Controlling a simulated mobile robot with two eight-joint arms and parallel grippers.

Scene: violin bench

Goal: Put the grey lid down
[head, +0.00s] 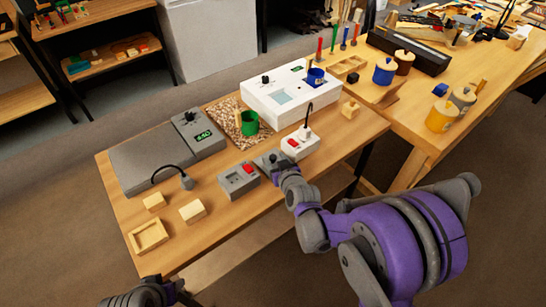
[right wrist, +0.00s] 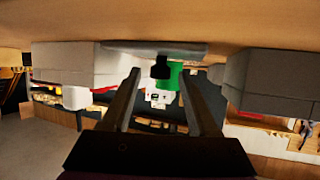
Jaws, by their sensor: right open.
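The grey lid (head: 264,162) lies on the front bench, between the grey box with a red button (head: 238,180) and the white box with a red switch (head: 300,143). In the right wrist view, which is upside down, the flat grey lid (right wrist: 195,48) shows with its black knob (right wrist: 160,68) between my fingertips. My right gripper (head: 276,166) is open at the lid, its fingers (right wrist: 161,76) on either side of the knob with gaps. It partly hides the lid in the head view. My left gripper (head: 152,292) is at the lower left, its jaws unclear.
A green cup (head: 249,123) stands on a speckled mat behind the lid. A large white device (head: 290,95) and a grey device (head: 150,160) stand at the back. Wooden blocks (head: 193,211) and a wooden tray (head: 149,237) are at the left front. The bench front near the lid is clear.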

